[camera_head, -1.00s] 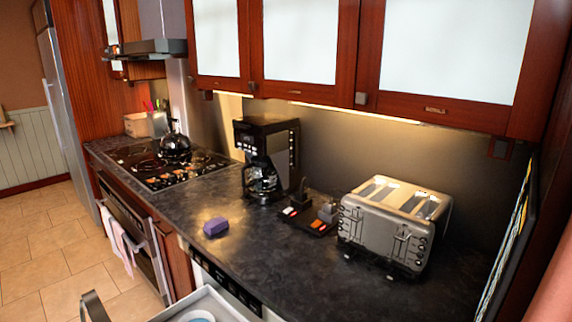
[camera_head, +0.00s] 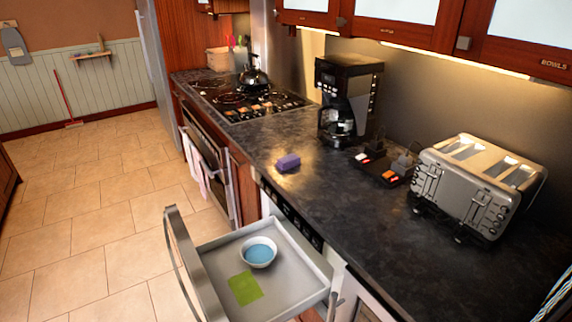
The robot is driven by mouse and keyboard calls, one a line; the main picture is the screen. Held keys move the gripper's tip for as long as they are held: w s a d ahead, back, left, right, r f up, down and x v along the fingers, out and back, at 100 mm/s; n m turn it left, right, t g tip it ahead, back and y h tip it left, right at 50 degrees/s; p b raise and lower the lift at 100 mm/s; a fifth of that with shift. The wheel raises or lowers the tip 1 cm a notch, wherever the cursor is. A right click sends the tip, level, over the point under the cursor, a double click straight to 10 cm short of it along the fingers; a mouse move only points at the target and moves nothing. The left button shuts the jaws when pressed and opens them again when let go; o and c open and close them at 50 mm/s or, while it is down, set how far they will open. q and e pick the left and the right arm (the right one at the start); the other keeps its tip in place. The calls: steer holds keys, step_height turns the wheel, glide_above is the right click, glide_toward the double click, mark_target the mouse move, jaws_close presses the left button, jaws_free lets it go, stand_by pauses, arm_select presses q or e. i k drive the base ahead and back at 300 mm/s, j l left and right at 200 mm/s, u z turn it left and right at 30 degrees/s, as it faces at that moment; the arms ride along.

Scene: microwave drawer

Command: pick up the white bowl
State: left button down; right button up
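The white bowl (camera_head: 259,252) stands upright in the open microwave drawer (camera_head: 213,275), towards its back. Its inside looks blue. A flat green square (camera_head: 245,288) lies on the drawer floor in front of the bowl. The drawer's front panel with its handle stands out over the floor at the left. Neither of my grippers shows in this view.
A dark counter (camera_head: 245,138) runs above the drawer, with a purple block (camera_head: 288,162), a coffee maker (camera_head: 346,100), a small dark tray (camera_head: 382,167) and a toaster (camera_head: 475,188). The stove (camera_head: 240,98) holds a kettle (camera_head: 254,76). The tiled floor (camera_head: 90,220) at left is clear.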

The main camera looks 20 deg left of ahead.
mark_target(259, 252)
steer(key=k+j+u, duration=0.1)
steer(key=u, duration=0.25)
steer(key=k+j+u, duration=0.1)
steer(key=u, duration=0.3)
steer(key=j+u, duration=0.15)
steer(key=u, duration=0.2)
steer(key=k, duration=0.05)
